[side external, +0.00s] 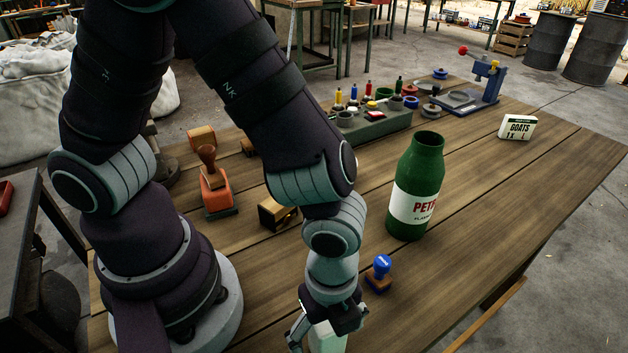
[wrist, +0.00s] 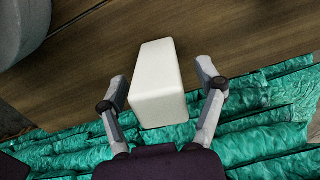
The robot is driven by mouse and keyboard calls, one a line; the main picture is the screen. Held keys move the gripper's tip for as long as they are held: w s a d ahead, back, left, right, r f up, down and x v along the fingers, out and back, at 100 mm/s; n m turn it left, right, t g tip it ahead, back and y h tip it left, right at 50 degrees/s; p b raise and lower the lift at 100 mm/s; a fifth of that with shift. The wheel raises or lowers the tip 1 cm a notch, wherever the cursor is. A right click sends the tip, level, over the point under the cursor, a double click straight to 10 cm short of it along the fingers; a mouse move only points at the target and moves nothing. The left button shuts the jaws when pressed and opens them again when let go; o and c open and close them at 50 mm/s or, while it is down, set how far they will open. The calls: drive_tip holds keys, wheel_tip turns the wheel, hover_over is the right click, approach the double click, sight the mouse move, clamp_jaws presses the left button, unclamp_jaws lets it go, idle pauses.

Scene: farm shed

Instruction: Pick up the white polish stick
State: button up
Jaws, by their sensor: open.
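A white block-shaped stick (wrist: 158,85), the white polish stick by its look, stands out in the middle of the wrist view. My gripper (wrist: 162,92) is open, with one finger on each side of the white stick and a visible gap on both sides. In the side external view, my gripper (side external: 322,332) points down at the near edge of the picture, and part of the white stick (side external: 326,340) shows between the fingers. Its lower part is cut off by the picture's edge there.
A blue-handled stamp (side external: 380,272) stands on the wooden table (side external: 480,215) close to my gripper. A green bottle (side external: 415,190) stands behind it. Green crinkled material (wrist: 260,125) shows below the table edge.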

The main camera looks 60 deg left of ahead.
clamp_jaws()
idle(0.3)
drive_tip(key=shift+r, duration=0.15)
